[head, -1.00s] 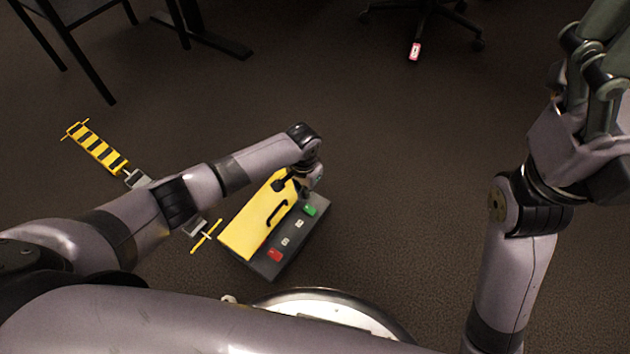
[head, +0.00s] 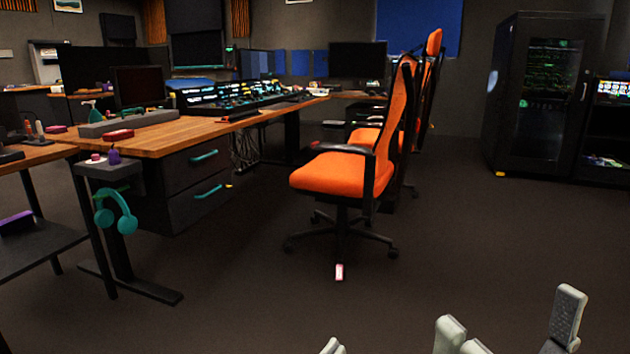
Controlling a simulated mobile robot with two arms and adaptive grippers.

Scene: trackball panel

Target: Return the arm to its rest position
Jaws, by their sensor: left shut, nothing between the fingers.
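My arms and the rest of the hands are below the picture. The yellow and dark button panel is out of view. No gripper touches anything visible.
An orange office chair (head: 340,174) stands mid-view, with a small pink and white item (head: 339,272) on the floor by its base. A wooden desk (head: 170,133) is on the left, with teal headphones (head: 115,212) at its end. A dark cabinet (head: 540,95) stands back right. Open floor lies ahead.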

